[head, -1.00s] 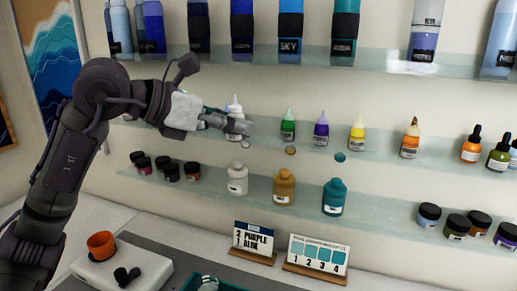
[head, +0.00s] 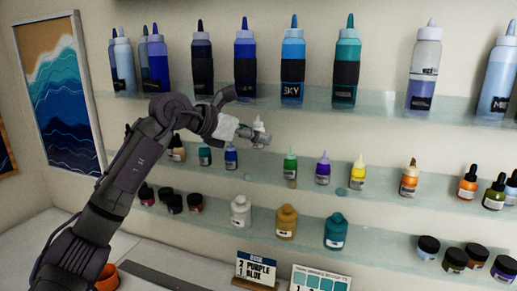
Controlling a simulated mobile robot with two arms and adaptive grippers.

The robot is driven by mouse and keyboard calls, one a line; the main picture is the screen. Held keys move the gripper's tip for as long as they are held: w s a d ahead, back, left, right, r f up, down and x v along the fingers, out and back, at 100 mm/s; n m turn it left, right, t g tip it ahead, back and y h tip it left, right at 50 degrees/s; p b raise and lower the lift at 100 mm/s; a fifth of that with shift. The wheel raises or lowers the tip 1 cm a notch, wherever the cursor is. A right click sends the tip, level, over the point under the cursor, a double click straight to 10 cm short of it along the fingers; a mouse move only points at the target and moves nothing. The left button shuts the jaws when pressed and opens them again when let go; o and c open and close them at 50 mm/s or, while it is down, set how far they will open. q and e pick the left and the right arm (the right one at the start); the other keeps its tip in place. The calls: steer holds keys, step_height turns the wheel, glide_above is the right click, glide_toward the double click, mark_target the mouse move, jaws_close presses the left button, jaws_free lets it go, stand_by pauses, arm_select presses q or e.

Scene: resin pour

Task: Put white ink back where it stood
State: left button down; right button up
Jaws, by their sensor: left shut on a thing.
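The white ink (head: 258,125) is a small white bottle with a pointed nozzle. My left gripper (head: 254,137) is shut on it and holds it roughly upright, above the level of the bottles on the middle shelf (head: 385,201). The fingers hide part of the bottle. Below it, a small pale round spot (head: 247,177) shows on the shelf, left of the green ink (head: 290,164). My right gripper is not in view.
Purple (head: 323,169) and yellow (head: 358,173) inks stand right of the green one. A blue bottle (head: 231,158) and others stand to the left, partly behind my arm. Large bottles fill the top shelf (head: 385,101); squat bottles and jars stand on the lower shelf (head: 385,248).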

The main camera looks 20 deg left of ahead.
mark_target(258, 147)
arm_select(q)
steer(key=f, duration=0.1)
steer(key=w+f+p, duration=0.1)
steer(key=f, duration=0.1)
steer(key=shift+w+d, duration=0.1)
steer(key=shift+w, duration=0.1)
steer(key=shift+f, duration=0.2)
step_height(258, 147, down, 3)
steer(key=shift+s+r+p, duration=0.1)
steer(key=shift+s+p, duration=0.05)
steer(key=shift+p, duration=0.95)
steer(key=shift+w+p, duration=0.2)
steer(key=shift+p, duration=0.2)
steer(key=shift+f, duration=0.35)
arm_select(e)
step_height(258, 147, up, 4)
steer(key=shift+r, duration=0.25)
arm_select(q)
steer(key=shift+f, duration=0.15)
steer(key=shift+f+b, duration=0.15)
steer(key=shift+b, duration=0.15)
steer(key=c, duration=1.1)
jaws_free()
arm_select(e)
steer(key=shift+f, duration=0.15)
